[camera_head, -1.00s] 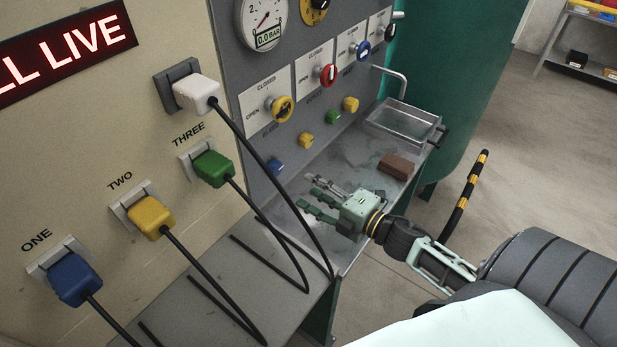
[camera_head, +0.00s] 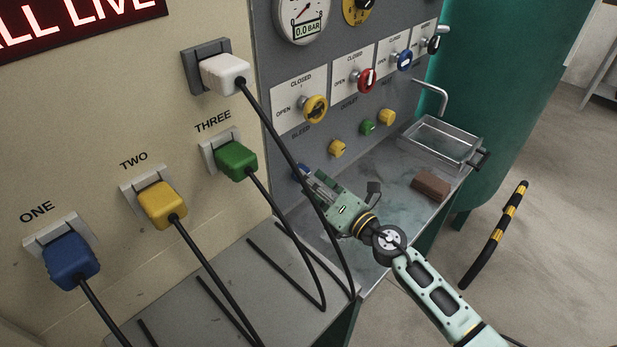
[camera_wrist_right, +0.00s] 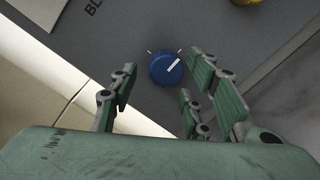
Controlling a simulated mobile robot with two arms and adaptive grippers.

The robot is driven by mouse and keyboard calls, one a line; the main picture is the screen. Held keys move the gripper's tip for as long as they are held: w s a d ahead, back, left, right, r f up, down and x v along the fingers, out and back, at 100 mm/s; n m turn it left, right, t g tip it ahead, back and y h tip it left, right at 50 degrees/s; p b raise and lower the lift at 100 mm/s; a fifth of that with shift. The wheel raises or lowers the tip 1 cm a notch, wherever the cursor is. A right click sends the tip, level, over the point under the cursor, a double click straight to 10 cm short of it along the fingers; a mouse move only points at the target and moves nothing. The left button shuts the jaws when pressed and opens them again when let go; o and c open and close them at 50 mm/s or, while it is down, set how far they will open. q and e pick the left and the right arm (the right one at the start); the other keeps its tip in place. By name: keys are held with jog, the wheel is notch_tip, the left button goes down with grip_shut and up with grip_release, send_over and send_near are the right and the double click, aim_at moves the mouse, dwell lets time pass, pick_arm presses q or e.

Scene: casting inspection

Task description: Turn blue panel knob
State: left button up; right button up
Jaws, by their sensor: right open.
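The blue panel knob (camera_wrist_right: 166,68) with a white pointer line sits on the grey panel in the right wrist view, just ahead of my fingertips. The pointer slants up to the right, and two small marks flank the knob. In the head view the knob (camera_head: 301,172) is partly hidden by my right gripper (camera_head: 309,181), which is close in front of it. In the wrist view my right gripper (camera_wrist_right: 162,88) is open, with fingers either side of the knob's lower front. I see no contact. My left gripper is not in view.
A black cable from the white plug (camera_head: 225,75) passes by my right gripper. Yellow (camera_head: 338,148) and green (camera_head: 367,127) knobs are along the same row. A brown block (camera_head: 431,185) and metal tray (camera_head: 440,143) rest on the bench. Valve handles are above.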

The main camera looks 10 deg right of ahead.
jog(key=shift+x, duration=1)
jog(key=shift+c, duration=0.4)
